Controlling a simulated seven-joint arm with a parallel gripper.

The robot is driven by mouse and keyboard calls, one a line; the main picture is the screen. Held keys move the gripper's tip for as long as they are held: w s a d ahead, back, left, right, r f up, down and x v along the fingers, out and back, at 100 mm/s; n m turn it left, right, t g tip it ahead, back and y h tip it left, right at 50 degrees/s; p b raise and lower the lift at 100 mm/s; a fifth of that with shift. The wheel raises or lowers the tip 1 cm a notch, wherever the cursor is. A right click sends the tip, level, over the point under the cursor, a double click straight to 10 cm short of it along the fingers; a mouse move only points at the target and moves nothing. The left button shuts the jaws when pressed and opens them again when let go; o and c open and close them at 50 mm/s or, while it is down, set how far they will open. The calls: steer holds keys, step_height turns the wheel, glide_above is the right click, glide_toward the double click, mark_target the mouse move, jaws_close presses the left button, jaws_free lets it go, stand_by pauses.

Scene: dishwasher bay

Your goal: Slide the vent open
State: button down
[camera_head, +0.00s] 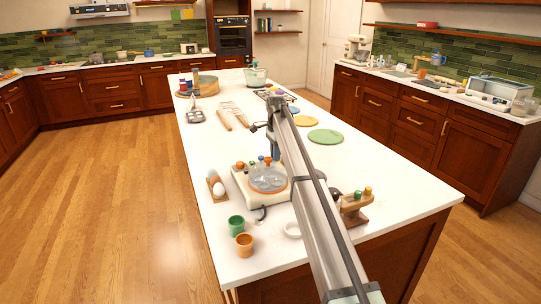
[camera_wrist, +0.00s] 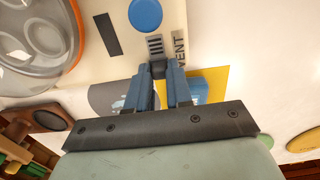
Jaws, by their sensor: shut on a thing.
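The appliance (camera_head: 243,184) is a cream-coloured unit on the island, with a clear, orange-rimmed dome lid (camera_head: 268,180). In the wrist view its cream top (camera_wrist: 118,65) carries a "VENT" label (camera_wrist: 180,50) and a small striped mark. My gripper (camera_wrist: 158,72) has its blue fingers close together, shut on a small dark vent tab (camera_wrist: 158,66) just below the striped mark. The fingers hide most of the tab, so I cannot tell how far it has slid. In the head view my arm covers the gripper's contact with the appliance.
A blue round button (camera_wrist: 145,14) and a black strip (camera_wrist: 107,34) are near the vent label. The lid (camera_wrist: 40,40) lies close on the left. On the island, an egg holder (camera_head: 216,187), green cup (camera_head: 236,225), orange cup (camera_head: 244,245) and wooden stand (camera_head: 354,208) surround the appliance.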

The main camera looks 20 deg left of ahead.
steer(key=c, duration=1.3)
jaws_free()
steer(key=shift+w+d, duration=0.2)
steer(key=shift+c, duration=0.2)
steer(key=o, duration=0.3)
steer(key=shift+o, duration=0.2)
steer(key=shift+r, duration=0.1)
step_height(320, 180, up, 14)
steer(key=shift+f, duration=0.2)
